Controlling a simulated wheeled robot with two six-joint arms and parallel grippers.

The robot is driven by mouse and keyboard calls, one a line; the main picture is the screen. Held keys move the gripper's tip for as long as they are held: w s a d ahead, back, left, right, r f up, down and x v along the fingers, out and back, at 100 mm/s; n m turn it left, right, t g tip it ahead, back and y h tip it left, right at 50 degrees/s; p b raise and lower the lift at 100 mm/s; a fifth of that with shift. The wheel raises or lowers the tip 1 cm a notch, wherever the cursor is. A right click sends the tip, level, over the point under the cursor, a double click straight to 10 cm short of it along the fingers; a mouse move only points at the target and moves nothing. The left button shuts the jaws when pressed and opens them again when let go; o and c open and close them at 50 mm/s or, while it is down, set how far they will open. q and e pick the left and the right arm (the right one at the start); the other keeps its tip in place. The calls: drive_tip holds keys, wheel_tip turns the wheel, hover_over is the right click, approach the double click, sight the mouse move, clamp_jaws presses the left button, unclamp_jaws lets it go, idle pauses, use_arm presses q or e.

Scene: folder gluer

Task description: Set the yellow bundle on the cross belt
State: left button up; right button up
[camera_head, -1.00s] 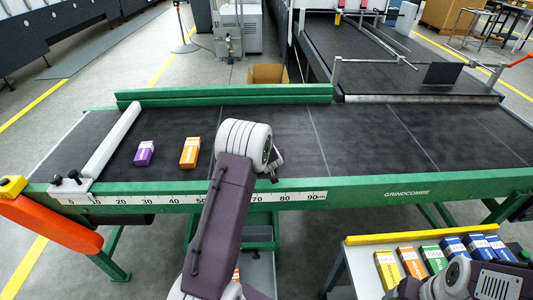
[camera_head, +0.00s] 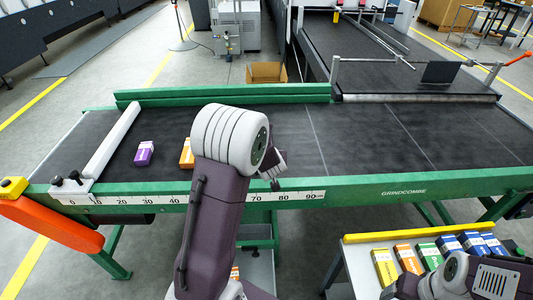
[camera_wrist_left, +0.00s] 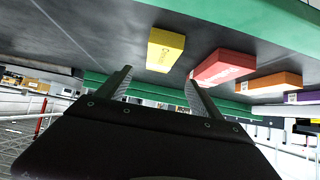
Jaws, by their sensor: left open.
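A yellow bundle (camera_wrist_left: 165,50) lies on the dark cross belt (camera_wrist_left: 110,25) in the left wrist view, beside a red bundle (camera_wrist_left: 223,67). My left gripper (camera_wrist_left: 160,73) is open and empty, with the yellow bundle beyond its fingertips and apart from them. In the head view my left arm hides the yellow and red bundles and the gripper's fingers. The belt (camera_head: 360,140) also shows there, with a purple bundle (camera_head: 143,152) and a partly covered orange bundle (camera_head: 187,152) at its left. My right gripper is not visible.
A side table with a yellow back edge (camera_head: 420,236) stands at the lower right, holding several coloured bundles, one of them yellow (camera_head: 385,268). A green rail (camera_head: 220,94) and a white bar (camera_head: 110,140) border the belt. The belt's right half is clear.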

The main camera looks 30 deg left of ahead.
use_arm(q)
drive_tip(key=shift+s+d+r, duration=0.1)
drive_tip(key=shift+s, duration=0.05)
drive_tip(key=d+h, duration=0.1)
drive_tip(key=d, duration=0.1)
drive_tip(key=s+d+m, duration=0.1)
drive_tip(key=d, duration=0.1)
drive_tip(key=s+d+f+h, duration=0.1)
drive_tip(key=d, duration=0.1)
drive_tip(key=shift+s+f+m+g+h, duration=0.1)
drive_tip(key=shift+s+m+g+h, duration=0.1)
drive_tip(key=shift+m+g+h, duration=0.15)
drive_tip(key=s+d+f+m+g+h, duration=0.1)
drive_tip(key=s+d+f+m+g, duration=0.1)
drive_tip(key=s, duration=0.9)
drive_tip(key=s+d+f+m+g+h, duration=0.1)
drive_tip(key=s+d+g, duration=0.4)
drive_tip(key=s, duration=0.6)
drive_tip(key=shift+d+f+m+h, duration=0.35)
drive_tip(key=shift+d+m+h, duration=0.1)
drive_tip(key=shift+d+m, duration=0.35)
